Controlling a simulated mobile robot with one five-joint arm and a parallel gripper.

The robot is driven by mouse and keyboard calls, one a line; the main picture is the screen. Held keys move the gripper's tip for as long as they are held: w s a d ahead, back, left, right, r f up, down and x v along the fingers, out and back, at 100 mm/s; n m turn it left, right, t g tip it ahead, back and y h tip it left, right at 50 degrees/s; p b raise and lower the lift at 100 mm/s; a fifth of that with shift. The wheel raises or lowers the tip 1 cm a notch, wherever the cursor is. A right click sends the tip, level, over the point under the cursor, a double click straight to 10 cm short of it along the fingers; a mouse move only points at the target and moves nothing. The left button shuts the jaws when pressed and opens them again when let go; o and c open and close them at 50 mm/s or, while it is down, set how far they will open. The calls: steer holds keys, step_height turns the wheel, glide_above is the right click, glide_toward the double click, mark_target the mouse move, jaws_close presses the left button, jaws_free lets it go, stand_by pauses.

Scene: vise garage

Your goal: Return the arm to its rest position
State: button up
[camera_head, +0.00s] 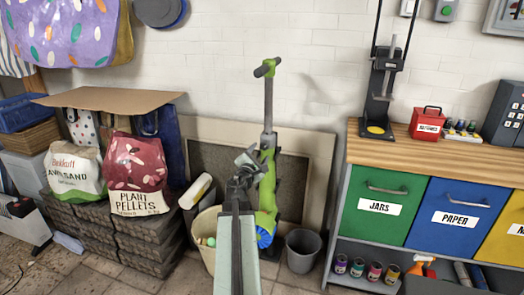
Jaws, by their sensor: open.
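My gripper (247,163) is in the middle of the head view, at the end of my arm, which reaches up from the bottom edge. It looks open, and I see nothing held between its jaws. It appears in front of a green and grey scooter (268,110) that leans by the back wall. My arm and gripper hide part of the scooter and part of a cream bin (206,226). I cannot tell how far the gripper is from the scooter.
On the right stands a workbench (418,154) with a green drawer (378,206) and a blue drawer (461,215). A grey bucket (302,250) is on the floor. On the left, bags stand on stacked blocks (150,247), including a red pellet bag (136,170).

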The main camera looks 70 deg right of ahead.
steer(key=a, duration=0.2)
steer(key=shift+s+a, duration=0.1)
steer(key=shift+a, duration=0.2)
